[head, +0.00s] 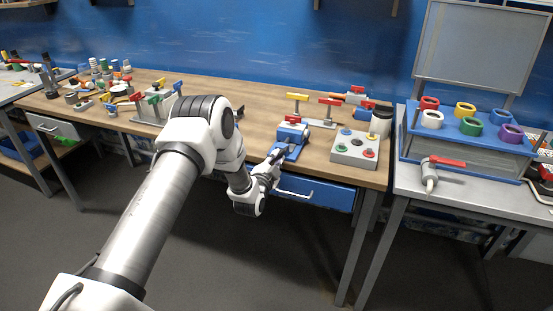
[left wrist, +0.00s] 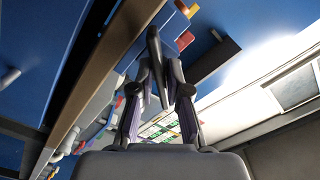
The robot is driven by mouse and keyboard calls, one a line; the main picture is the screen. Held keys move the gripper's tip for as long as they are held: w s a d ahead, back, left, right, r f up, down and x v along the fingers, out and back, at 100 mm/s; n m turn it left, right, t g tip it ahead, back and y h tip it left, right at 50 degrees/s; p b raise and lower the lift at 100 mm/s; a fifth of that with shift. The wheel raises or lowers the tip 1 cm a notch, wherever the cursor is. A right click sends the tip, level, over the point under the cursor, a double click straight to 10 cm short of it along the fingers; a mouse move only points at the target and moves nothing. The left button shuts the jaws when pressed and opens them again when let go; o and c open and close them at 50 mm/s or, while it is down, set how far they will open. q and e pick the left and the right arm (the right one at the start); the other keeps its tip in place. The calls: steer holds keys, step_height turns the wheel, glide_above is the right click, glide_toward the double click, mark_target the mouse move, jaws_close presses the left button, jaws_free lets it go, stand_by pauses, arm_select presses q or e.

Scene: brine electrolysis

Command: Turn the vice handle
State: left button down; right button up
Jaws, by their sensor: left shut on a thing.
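The blue vice (head: 291,137) is mounted at the front edge of the wooden bench. My left gripper (head: 281,153) reaches in from the left, its fingers at the front of the vice. In the left wrist view, the two fingers of my left gripper (left wrist: 159,80) are closed about a dark rounded bar, the vice handle (left wrist: 154,42). The bar runs up between the fingertips. In the head view the gripper mostly hides the handle. My right gripper is in neither view.
A grey box with coloured buttons (head: 355,149) stands right of the vice. Behind it are red and yellow T-handles (head: 331,104). A blue drawer (head: 318,192) with a protruding handle lies below the vice. The floor in front is clear.

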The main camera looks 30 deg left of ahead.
arm_select(q)
steer(key=c, duration=1.2)
jaws_free()
steer(key=shift+c, duration=0.2)
steer(key=v, duration=1.2)
